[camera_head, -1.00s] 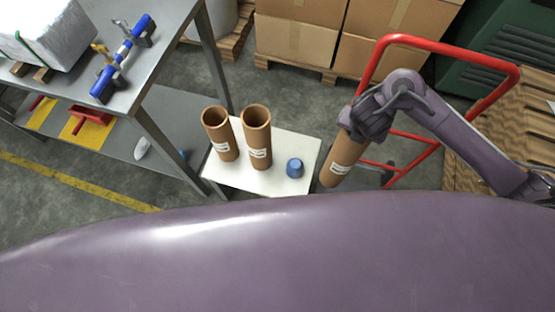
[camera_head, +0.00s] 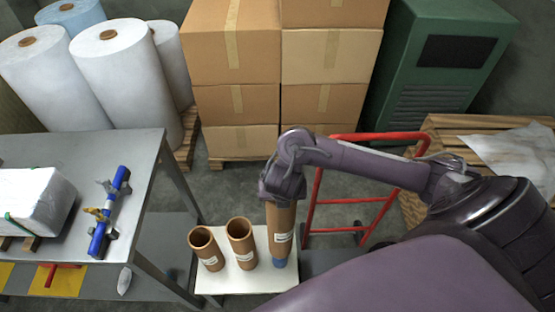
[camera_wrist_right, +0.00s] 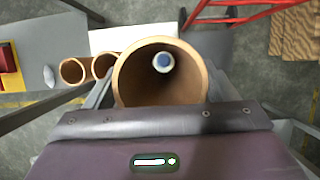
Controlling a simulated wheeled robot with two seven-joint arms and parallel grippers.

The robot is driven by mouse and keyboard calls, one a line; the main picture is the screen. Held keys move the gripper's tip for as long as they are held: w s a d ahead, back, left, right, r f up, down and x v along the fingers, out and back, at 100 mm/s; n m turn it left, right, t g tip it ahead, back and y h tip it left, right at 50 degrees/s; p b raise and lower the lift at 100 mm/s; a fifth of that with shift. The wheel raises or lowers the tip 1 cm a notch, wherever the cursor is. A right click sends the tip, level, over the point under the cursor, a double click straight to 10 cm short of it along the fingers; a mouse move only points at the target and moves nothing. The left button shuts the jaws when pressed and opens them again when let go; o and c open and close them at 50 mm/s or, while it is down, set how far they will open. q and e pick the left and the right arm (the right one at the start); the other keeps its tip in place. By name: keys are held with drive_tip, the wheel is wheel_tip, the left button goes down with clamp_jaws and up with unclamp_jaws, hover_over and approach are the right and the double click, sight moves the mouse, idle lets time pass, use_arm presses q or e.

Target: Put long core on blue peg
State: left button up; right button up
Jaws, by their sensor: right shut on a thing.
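My right gripper (camera_head: 282,192) is shut on the long core (camera_head: 281,230), a brown cardboard tube with a white label. The core hangs nearly upright, its lower end right over the blue peg (camera_head: 280,263), which shows just beneath it. In the right wrist view I look down the bore of the core (camera_wrist_right: 130,88) and see the peg (camera_wrist_right: 163,62) through it, a little above the bore's middle. I cannot tell the exact gap between core and peg. The peg stands on a white board (camera_head: 235,284). My left gripper is not in view.
Two shorter-looking cores (camera_head: 207,250) and (camera_head: 241,244) stand on the board's left part. A metal table (camera_head: 120,160) with a blue tool (camera_head: 108,215) is at left. A red hand truck (camera_head: 316,200) stands behind my right arm. Cardboard boxes (camera_head: 235,60) are stacked behind.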

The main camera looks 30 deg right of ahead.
wheel_tip(320, 180, down, 17)
drive_tip(key=b, duration=1.2)
drive_tip(key=shift+r, duration=0.2)
drive_tip(key=shift+f, duration=0.15)
drive_tip(key=o, duration=1.4)
